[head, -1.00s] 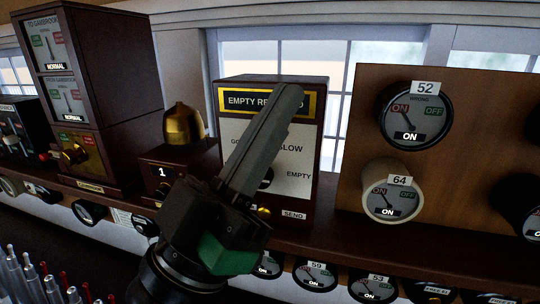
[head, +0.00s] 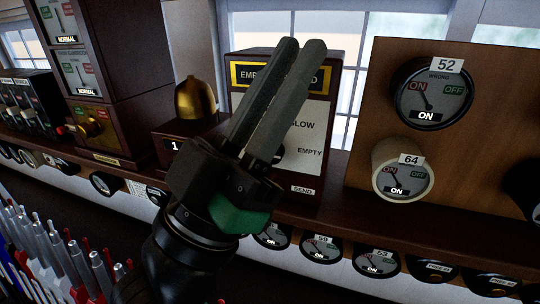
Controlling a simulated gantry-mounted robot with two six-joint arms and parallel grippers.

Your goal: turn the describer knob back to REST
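The describer is a dark red-brown box (head: 322,185) with a pale dial face (head: 318,125) and a yellow-framed plate on top. SLOW and EMPTY can be read on the face's right side. My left gripper (head: 301,43) stands in front of the box in the head view, with its fingers side by side, no gap showing between them and nothing held. Its fingers cover the left and middle of the face. Only a dark edge of the knob (head: 279,155) shows beside them, so its pointing is hidden. I cannot tell whether gripper and box touch. My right gripper is not in view.
A brass bell (head: 196,99) on a small box stands left of the describer. A tall cabinet (head: 130,55) stands farther left. A wooden panel with round dials (head: 433,90) stands at right. Lever tops (head: 75,250) rise at lower left.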

